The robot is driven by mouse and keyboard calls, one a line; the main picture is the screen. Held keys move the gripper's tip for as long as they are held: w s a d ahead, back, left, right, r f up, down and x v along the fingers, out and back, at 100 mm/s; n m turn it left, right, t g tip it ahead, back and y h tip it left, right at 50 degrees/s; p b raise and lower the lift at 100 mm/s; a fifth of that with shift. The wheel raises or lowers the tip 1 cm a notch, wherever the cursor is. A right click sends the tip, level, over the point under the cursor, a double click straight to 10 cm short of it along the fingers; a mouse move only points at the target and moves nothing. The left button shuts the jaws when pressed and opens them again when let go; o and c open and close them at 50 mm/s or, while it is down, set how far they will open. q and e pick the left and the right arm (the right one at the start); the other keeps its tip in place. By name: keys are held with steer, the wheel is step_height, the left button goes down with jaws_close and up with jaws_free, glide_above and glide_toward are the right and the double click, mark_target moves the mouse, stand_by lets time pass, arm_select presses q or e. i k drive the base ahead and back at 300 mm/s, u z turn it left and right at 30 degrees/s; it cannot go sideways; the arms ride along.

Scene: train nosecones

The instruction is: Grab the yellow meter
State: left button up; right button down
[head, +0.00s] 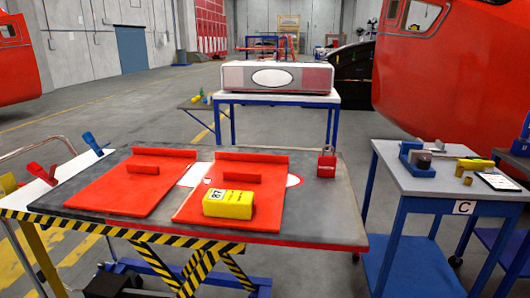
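The yellow meter (228,205) is a boxy block with a pale display face on its left part showing dark digits that look like 87. It lies on the near part of the right-hand red panel (262,217), on the grey work table (335,215). Nothing touches it from above and it is in plain sight. Neither of my grippers shows in the head view.
A red upright handle block (242,177) stands on the panel just behind the meter. Another red panel (120,195) lies to the left, and a red padlock (326,163) stands to the right. A cart (418,180) with tools is at the right.

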mark_target(229, 204)
steer(key=u, duration=0.85)
steer(key=i, duration=0.35)
steer(key=u, duration=1.25)
steer(key=i, duration=2.2)
steer(key=z, duration=2.75)
